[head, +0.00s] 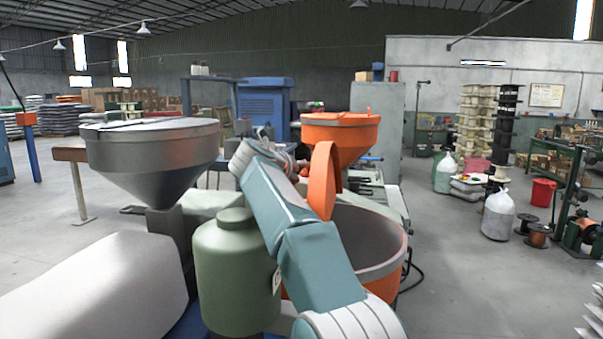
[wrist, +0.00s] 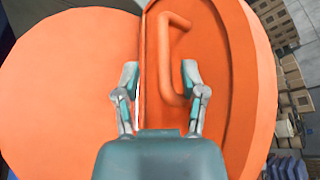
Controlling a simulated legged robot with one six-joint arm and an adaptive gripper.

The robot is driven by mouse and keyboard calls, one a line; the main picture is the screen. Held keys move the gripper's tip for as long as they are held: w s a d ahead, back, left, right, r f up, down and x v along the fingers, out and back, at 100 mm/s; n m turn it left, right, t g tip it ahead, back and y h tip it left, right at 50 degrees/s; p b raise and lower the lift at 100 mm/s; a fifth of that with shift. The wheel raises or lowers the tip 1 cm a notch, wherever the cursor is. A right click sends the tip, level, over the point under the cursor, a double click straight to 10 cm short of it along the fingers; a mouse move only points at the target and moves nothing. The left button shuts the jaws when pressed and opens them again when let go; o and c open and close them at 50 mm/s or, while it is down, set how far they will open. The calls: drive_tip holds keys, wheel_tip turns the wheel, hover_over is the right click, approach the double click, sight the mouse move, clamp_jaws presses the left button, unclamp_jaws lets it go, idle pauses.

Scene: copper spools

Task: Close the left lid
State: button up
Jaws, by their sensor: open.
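An orange lid half (head: 322,182) stands upright, seen nearly edge-on, at the rim of the near orange hopper (head: 385,270) in the head view. That hopper's mouth is open on the visible side. In the wrist view, an orange lid panel (wrist: 235,80) with an orange bar handle (wrist: 166,60) fills the right, and a plain orange surface (wrist: 65,90) fills the left. I cannot tell which hopper they belong to. My gripper (wrist: 160,75) is open, with the handle and panel edge showing between its fingertips. Contact cannot be told. My arm hides part of the near hopper in the head view.
A grey hopper (head: 150,160) stands at left and another orange hopper (head: 341,140) behind. A green tank (head: 235,270) stands close beside my arm. Boxes (wrist: 292,95) show at the wrist view's right.

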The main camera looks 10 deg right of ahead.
drive_tip(key=x, duration=0.2)
drive_tip(key=shift+w+d+f, duration=0.1)
drive_tip(key=shift+w+d, duration=0.05)
drive_tip(key=shift+w, duration=0.2)
drive_tip(key=shift+c, duration=1)
drive_tip(key=c, duration=0.5)
drive_tip(key=shift+d, duration=0.3)
clamp_jaws()
drive_tip(key=shift+s, duration=0.1)
drive_tip(key=shift+d, duration=0.15)
